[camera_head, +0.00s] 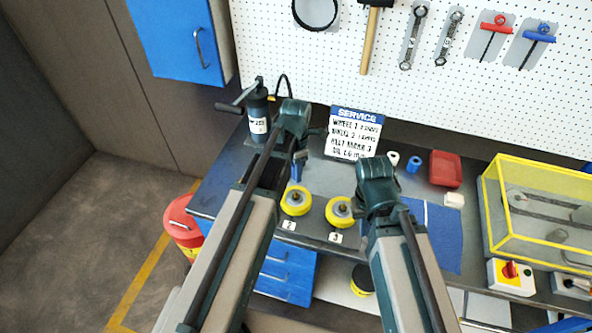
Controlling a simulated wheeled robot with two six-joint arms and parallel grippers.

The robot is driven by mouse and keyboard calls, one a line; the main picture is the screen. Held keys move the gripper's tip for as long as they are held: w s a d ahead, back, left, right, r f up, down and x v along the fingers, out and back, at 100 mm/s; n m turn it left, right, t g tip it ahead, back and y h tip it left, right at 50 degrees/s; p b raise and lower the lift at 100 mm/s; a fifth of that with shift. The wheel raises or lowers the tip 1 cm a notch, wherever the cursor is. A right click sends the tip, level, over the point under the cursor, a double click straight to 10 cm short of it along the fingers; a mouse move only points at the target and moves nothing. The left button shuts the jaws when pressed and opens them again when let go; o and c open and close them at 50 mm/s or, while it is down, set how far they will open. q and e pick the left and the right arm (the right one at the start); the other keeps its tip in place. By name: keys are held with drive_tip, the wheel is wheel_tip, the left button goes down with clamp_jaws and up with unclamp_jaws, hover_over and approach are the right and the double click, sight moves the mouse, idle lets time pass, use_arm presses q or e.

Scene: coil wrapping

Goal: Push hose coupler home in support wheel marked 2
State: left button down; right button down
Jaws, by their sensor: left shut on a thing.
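The support wheel marked 2 (296,201) is a yellow wheel with a grey hub on the bench, behind its "2" label (289,224). My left gripper (297,172) points down just behind and above this wheel. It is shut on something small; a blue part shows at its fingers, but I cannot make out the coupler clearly. I cannot tell whether what it holds touches the wheel. A second yellow wheel (340,212), marked 3, sits to the right. My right gripper (378,205) is over the bench right of wheel 3, its fingers hidden by its own wrist.
A dark pump bottle (258,115) with a lever and black hose stands at the back left. A service sign (353,133) stands behind the wheels.

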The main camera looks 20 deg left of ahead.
use_arm(q)
drive_tip(key=shift+f+b, duration=2.35)
drive_tip(key=shift+f, duration=0.2)
drive_tip(key=shift+f+b, duration=1.4)
drive_tip(key=c, duration=0.5)
unclamp_jaws()
drive_tip(key=shift+r, duration=0.1)
wheel_tip(320, 180, up, 14)
drive_tip(key=p, duration=1.4)
